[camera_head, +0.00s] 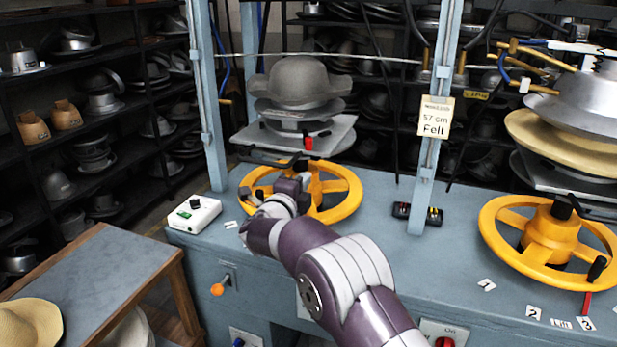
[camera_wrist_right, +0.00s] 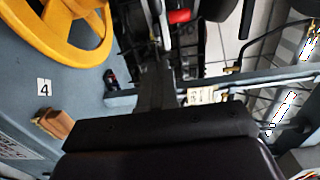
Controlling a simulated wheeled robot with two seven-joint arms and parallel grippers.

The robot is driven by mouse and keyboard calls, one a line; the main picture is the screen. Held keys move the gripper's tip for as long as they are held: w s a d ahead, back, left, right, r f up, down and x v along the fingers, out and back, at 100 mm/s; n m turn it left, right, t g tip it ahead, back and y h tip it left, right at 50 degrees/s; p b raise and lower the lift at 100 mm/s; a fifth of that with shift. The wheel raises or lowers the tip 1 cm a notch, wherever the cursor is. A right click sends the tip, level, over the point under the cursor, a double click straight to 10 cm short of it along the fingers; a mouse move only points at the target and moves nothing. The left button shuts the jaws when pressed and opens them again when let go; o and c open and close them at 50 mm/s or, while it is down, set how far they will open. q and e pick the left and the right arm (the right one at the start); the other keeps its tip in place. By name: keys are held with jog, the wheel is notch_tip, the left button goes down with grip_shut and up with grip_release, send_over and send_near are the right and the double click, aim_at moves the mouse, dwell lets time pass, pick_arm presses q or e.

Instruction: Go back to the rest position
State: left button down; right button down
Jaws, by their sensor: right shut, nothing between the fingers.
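My right arm reaches in from the bottom of the head view to the left yellow handwheel (camera_head: 340,190). My right gripper (camera_head: 297,168) is in front of the wheel's hub and partly covers it. It is shut and holds nothing. Whether it touches the wheel cannot be told. In the right wrist view the dark gripper body fills the bottom, its shut fingers (camera_wrist_right: 156,88) point up the picture, and the yellow wheel (camera_wrist_right: 75,50) is at upper left. My left gripper is not in view.
A grey felt hat (camera_head: 300,82) sits on the left press above a metal plate (camera_head: 342,138). Blue posts (camera_head: 432,150) rise from the blue bench (camera_head: 390,262). A second yellow wheel (camera_head: 495,240) is at right. A white control box (camera_head: 194,214) stands at the bench's left end.

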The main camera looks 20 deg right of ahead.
jog(key=s+a+f+n+g+y, duration=0.2)
jog(key=s+a+f+n+y, duration=0.4)
jog(key=a+f+n+y, duration=0.65)
jog(key=s+f+n+g+p, duration=0.1)
jog(key=s+n+g+p, duration=0.15)
jog(key=s+n, duration=0.35)
jog(key=s+d+n+g+h+p, duration=0.1)
jog(key=s+d+n+g+p, duration=0.1)
jog(key=s, duration=1.1)
jog(key=s+d+r+n+g+h+p, duration=0.1)
jog(key=s+d+n+g+p, duration=0.1)
jog(key=s+d+n+g, duration=0.3)
jog(key=s+d+g, duration=0.1)
jog(key=s+d, duration=0.3)
jog(key=s, duration=0.5)
jog(key=shift+s+d+g, duration=0.2)
jog(key=shift+d+g, duration=0.1)
jog(key=shift+g, duration=0.05)
